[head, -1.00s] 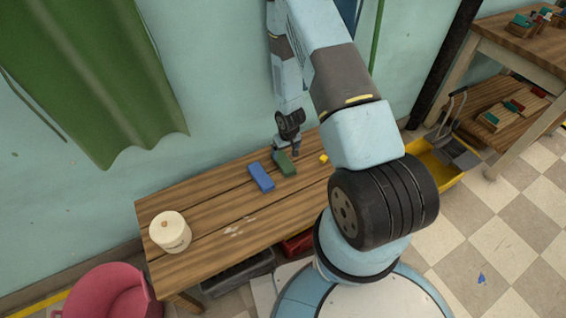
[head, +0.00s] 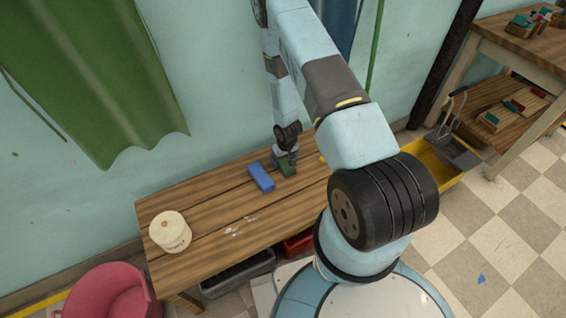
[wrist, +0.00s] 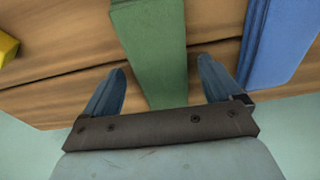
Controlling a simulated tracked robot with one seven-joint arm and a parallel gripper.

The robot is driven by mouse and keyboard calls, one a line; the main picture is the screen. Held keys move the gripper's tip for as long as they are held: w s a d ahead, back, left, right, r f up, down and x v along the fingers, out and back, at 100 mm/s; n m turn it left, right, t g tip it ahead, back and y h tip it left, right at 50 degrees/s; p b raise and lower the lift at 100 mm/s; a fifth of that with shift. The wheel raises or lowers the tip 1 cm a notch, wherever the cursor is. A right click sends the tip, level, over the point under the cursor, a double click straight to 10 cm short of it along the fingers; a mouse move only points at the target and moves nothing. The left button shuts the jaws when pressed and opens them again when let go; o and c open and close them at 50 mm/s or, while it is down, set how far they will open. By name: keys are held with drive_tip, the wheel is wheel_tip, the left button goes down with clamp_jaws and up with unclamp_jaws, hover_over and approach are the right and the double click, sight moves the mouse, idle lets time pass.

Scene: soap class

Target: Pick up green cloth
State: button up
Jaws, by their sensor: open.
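The green cloth (head: 287,168) is a folded, block-like piece lying on the wooden table, partly hidden by my gripper in the head view. In the wrist view the green cloth (wrist: 153,50) runs between my two fingers. My gripper (wrist: 163,85) is open, with one finger on each side of the cloth and a visible gap on both sides. In the head view my gripper (head: 286,160) is right at the cloth, low over the table. I cannot tell whether the fingers touch the tabletop.
A blue block-like cloth (head: 261,176) lies close to the left of the green one; it also shows in the wrist view (wrist: 280,40). A yellow item (wrist: 7,46) lies on the other side.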

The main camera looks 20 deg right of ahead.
sight(284, 160)
drive_tip(key=c, duration=1.2)
drive_tip(key=shift+r, duration=0.45)
wheel_tip(284, 160, up, 2)
drive_tip(key=shift+r, duration=0.15)
drive_tip(key=s+d+r, duration=0.1)
drive_tip(key=s+r, duration=0.2)
drive_tip(key=s, duration=0.1)
drive_tip(key=s+r, duration=0.3)
drive_tip(key=s, duration=0.2)
drive_tip(key=s+d+r, duration=0.1)
drive_tip(key=s+r, duration=0.2)
drive_tip(key=s, duration=0.2)
drive_tip(key=shift+d+r, duration=0.3)
drive_tip(key=shift+r, duration=0.1)
drive_tip(key=shift+w, duration=0.1)
